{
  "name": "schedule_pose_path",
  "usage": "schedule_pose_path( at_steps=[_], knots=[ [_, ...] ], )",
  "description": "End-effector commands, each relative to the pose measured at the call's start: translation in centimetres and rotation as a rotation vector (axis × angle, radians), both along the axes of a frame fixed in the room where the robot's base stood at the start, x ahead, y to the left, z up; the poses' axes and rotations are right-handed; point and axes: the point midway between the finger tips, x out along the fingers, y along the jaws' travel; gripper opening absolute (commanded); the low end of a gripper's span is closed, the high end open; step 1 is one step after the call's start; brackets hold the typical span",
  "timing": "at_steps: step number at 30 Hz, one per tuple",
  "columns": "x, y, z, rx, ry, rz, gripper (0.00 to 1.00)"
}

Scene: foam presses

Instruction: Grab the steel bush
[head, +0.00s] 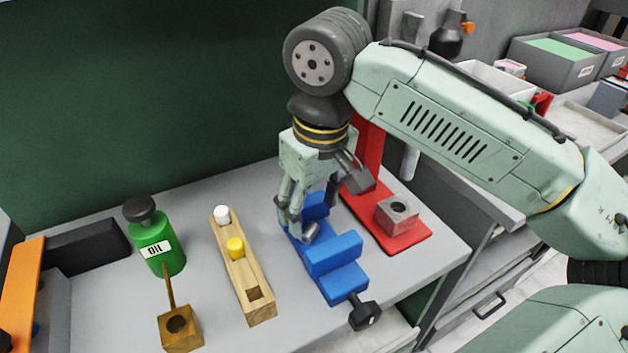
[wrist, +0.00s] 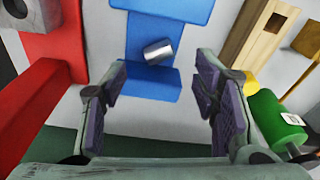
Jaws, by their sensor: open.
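The steel bush (wrist: 158,52) is a short, shiny grey cylinder. In the wrist view it lies on its side on the blue vise (wrist: 152,84), between the vise's two wider blocks. In the head view the bush (head: 311,232) shows on the blue vise (head: 337,253), just below the fingers. My gripper (head: 308,212) is open above the far part of the vise, pointing down. In the wrist view my gripper (wrist: 161,72) has its purple-padded fingers spread wide. The bush appears beyond the fingertips, roughly between them, and nothing is held.
A red press (head: 405,236) with a steel block (head: 397,214) stands close right of the vise. A wooden rack (head: 245,275) with white and yellow pegs, a green oil bottle (head: 158,245) and a brass-coloured block (head: 180,329) stand left. Bare bench lies between rack and vise.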

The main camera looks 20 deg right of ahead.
Motion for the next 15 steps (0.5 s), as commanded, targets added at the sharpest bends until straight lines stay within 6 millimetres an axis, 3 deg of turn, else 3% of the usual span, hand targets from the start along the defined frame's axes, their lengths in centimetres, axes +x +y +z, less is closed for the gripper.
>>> schedule_pose_path(
  at_steps=[7, 15],
  knots=[
    [0.4, 0.1, -3.7, 0.000, 0.001, -0.001, 0.55],
    [0.6, 0.2, -5.0, 0.000, -0.001, 0.000, 0.55]
  ],
)
